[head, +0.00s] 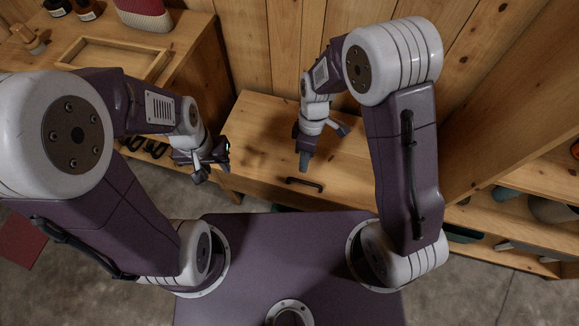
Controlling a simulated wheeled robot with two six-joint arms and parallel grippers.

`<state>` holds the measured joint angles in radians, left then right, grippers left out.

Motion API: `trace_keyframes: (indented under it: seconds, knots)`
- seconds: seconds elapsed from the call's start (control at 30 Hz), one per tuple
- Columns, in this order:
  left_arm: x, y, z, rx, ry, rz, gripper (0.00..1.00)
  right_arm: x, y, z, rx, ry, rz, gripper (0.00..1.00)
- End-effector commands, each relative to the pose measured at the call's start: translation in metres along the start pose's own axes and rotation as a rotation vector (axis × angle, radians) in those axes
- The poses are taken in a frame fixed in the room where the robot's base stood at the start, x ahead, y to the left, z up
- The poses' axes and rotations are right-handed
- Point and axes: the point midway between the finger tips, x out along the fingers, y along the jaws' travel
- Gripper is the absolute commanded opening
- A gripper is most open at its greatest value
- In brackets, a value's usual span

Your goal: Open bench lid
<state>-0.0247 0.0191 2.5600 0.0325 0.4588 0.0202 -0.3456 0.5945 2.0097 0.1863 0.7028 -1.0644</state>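The bench (258,128) is a light pine box against the planked wall, in the middle of the head view. Its lid lies flat and looks closed. A black bar handle (304,184) sits near the front edge of the bench. My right gripper (324,148) is above the bench top, behind and slightly right of the handle, with its fingers spread and nothing between them. My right arm hides part of the bench's right side.
A wooden cabinet at the left carries a shallow tray (112,62), dark jars (85,9) and a red and white container (144,13). Shoes (150,147) show below it. A shelf unit with dark items (505,193) stands at the right. A red mat (22,240) lies on the floor.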

Motion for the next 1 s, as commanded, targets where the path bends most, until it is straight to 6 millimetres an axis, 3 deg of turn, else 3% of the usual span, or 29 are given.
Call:
trace_keyframes:
  seconds: [0.17, 0.5, 0.9, 1.0]
  knots:
    - [0.007, 0.0, 0.001, 0.0, 0.0, 0.0, 0.36, 0.013, 0.0, 0.0, 0.0, -0.001, -0.001, 0.33]
    - [0.038, -0.001, 0.004, 0.0, 0.0, 0.0, 0.36, 0.081, 0.0, 0.0, 0.003, -0.001, -0.001, 0.33]
    - [0.041, -0.001, 0.004, 0.0, 0.0, 0.0, 0.36, 0.09, 0.0, 0.0, 0.002, 0.001, 0.001, 0.33]
    - [0.041, -0.001, 0.004, 0.0, 0.0, 0.0, 0.36, 0.09, 0.0, 0.0, 0.002, 0.001, 0.001, 0.06]
